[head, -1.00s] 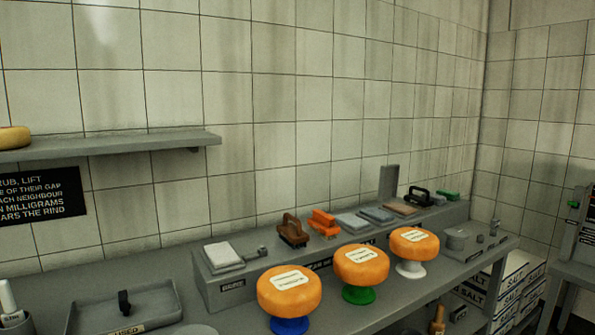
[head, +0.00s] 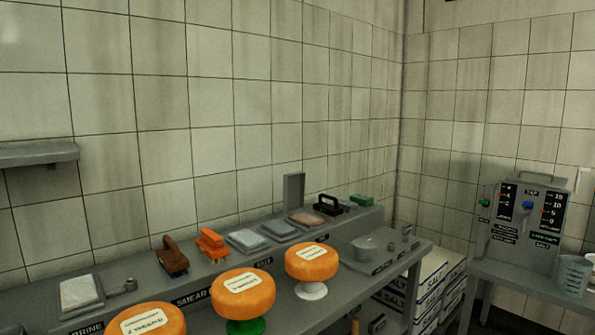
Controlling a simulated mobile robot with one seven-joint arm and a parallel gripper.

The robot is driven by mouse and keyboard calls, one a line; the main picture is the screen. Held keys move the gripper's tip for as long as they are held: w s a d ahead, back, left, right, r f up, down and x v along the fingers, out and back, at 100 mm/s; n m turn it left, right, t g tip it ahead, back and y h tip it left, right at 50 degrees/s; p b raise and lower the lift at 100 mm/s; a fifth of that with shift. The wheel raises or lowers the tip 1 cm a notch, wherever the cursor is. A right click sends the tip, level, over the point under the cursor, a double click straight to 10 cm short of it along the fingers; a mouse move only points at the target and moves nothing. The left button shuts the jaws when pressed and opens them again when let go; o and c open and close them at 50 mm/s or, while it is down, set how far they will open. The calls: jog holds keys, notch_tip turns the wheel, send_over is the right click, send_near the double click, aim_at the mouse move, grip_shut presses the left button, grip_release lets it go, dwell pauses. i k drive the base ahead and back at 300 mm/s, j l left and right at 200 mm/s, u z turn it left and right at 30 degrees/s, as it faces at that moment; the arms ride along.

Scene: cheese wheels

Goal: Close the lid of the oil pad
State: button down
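An upright grey plate (head: 294,189), which looks like a raised lid, stands at the back of the grey ledge. A brownish flat pad (head: 305,219) lies in front of it. This may be the oil pad; its label is too small to read. Two grey-blue flat pads (head: 279,229) (head: 248,239) lie to its left, and a black-handled brush (head: 328,205) stands to its right. My gripper is not in view.
Three orange cheese wheels (head: 243,294) on coloured stands are in front of the ledge. Brown and orange brushes (head: 211,243) stand left of the pads. A grey tap machine (head: 523,218) and white salt boxes (head: 432,280) are at the right.

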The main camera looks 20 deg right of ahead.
aim_at(294, 183)
jog(key=i+l, duration=0.1)
jog(key=l, duration=0.4)
jog(key=i+l, duration=0.1)
jog(key=l, duration=0.45)
jog(key=i+l, duration=0.1)
jog(key=l, duration=0.4)
jog(key=i+l, duration=0.1)
jog(key=l, duration=0.45)
jog(key=i+l, duration=0.1)
jog(key=l, duration=0.4)
jog(key=i+l, duration=0.1)
jog(key=l, duration=0.45)
jog(key=i+l, duration=0.2)
jog(key=l, duration=0.2)
jog(key=i+l, duration=0.2)
jog(key=l, duration=0.2)
jog(key=i+j, duration=0.15)
jog(key=i, duration=0.2)
jog(key=i+j, duration=0.2)
jog(key=i, duration=0.15)
